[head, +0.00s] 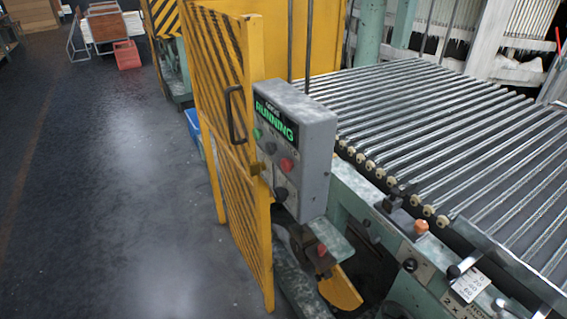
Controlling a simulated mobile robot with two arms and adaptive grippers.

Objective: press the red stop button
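The red stop button (286,164) sits on the right part of the front face of a grey control box (312,150). The box has a dark display (276,119) with green letters reading RUNNING. A green button (257,133) is at the upper left of the panel, and dark knobs (281,194) are below the red button. Neither of my grippers shows in the head view.
A yellow gate (232,150) with a dark handle (236,115) stands just left of the box, partly in front of it. A roller conveyor (450,130) fills the right side. An orange button (421,227) is on the conveyor's side. The floor (110,200) at left is clear.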

